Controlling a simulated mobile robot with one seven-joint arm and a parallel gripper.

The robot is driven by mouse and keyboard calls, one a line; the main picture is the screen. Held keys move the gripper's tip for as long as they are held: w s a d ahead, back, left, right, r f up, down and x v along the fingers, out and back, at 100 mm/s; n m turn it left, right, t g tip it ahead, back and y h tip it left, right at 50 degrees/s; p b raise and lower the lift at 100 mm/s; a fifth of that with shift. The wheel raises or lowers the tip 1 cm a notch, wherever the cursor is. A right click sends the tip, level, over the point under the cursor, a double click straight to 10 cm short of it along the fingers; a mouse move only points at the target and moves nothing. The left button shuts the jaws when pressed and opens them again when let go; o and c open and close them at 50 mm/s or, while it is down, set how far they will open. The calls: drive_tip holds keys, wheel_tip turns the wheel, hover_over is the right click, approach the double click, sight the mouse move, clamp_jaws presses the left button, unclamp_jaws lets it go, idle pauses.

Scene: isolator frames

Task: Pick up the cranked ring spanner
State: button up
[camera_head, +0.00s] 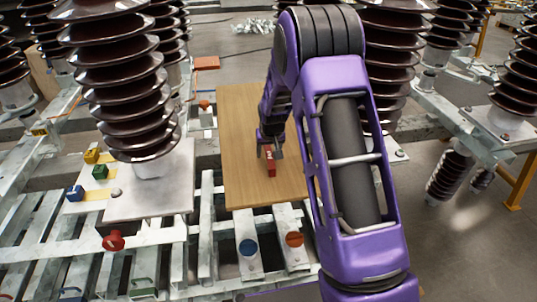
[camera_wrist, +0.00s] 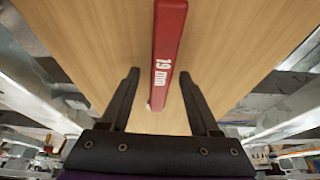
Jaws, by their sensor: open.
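A red bar-shaped tool marked "19 mm" (camera_wrist: 168,50) lies on the wooden board (camera_wrist: 230,60). In the head view the red tool (camera_head: 270,164) lies on the board (camera_head: 244,125), partly hidden by my gripper. My gripper (camera_head: 270,153) is open above the tool's near end. In the wrist view the two dark fingers of my gripper (camera_wrist: 160,85) stand on either side of the red tool, apart from it.
Brown ribbed insulators (camera_head: 125,85) stand left of the board, with more behind my arm. Grey metal frames (camera_head: 205,225) surround the board. The board around the tool is bare.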

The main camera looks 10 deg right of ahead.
clamp_jaws()
idle(0.4)
